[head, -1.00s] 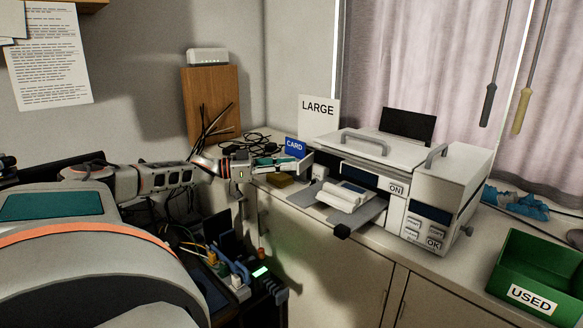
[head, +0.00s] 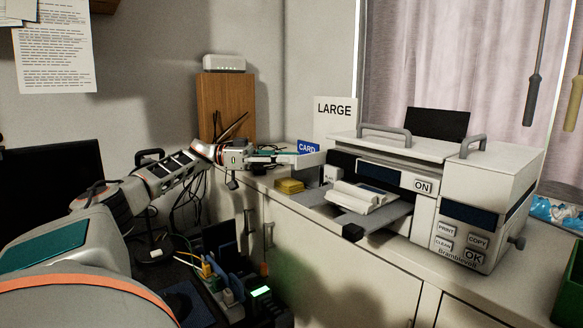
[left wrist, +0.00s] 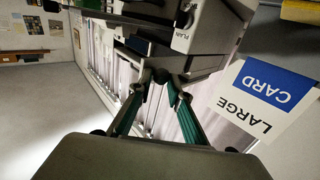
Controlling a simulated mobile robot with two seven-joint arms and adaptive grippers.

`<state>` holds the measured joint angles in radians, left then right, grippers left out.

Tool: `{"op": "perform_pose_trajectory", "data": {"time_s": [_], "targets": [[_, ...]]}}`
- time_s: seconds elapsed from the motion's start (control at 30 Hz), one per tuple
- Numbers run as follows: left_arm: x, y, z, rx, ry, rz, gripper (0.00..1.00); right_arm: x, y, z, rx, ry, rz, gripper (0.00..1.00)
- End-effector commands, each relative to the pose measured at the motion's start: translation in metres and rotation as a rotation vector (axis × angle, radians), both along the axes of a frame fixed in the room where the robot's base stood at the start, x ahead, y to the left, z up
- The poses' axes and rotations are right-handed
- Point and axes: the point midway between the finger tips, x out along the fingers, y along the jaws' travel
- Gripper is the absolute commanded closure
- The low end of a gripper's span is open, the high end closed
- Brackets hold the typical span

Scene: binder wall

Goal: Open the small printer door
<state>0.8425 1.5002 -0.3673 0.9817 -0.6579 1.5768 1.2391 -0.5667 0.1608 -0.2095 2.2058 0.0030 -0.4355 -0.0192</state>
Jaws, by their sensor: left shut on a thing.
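The white printer (head: 400,165) stands on the counter with its front tray out and paper on it. A small white door panel (head: 311,160) sticks out to the left from the printer's left end. My left gripper (head: 290,158) reaches in from the left and its fingertips meet at the panel's outer edge, shut on it. In the left wrist view the green fingers (left wrist: 165,76) come together at a dark edge by the grey printer body, near a "PLAIN" label (left wrist: 183,36). The exact contact is hard to see. My right gripper is not in view.
A LARGE sign (head: 334,112) and blue CARD sign (head: 307,147) stand behind the gripper. A yellow block (head: 290,186) lies below it on the counter. Cables and a device with a green display (head: 262,292) are lower left. A green bin (head: 571,285) is at right.

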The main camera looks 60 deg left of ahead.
Motion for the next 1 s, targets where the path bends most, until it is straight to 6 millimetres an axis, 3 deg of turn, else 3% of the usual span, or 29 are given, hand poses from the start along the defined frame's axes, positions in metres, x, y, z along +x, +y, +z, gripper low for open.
{"op": "perform_pose_trajectory", "data": {"time_s": [0.57,0.6,0.63,1.0], "targets": [[0.0026,0.0009,0.0064,-0.004,-0.020,-0.001,1.00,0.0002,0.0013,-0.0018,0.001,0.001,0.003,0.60],[0.0026,0.0008,0.0063,-0.004,-0.020,-0.001,0.77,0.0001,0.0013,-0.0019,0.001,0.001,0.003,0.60],[0.0025,0.0005,0.0063,-0.004,-0.021,-0.002,0.69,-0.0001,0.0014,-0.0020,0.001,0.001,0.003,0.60],[0.0028,0.0015,0.0017,0.001,-0.011,0.001,0.69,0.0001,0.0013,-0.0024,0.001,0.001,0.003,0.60]]}}
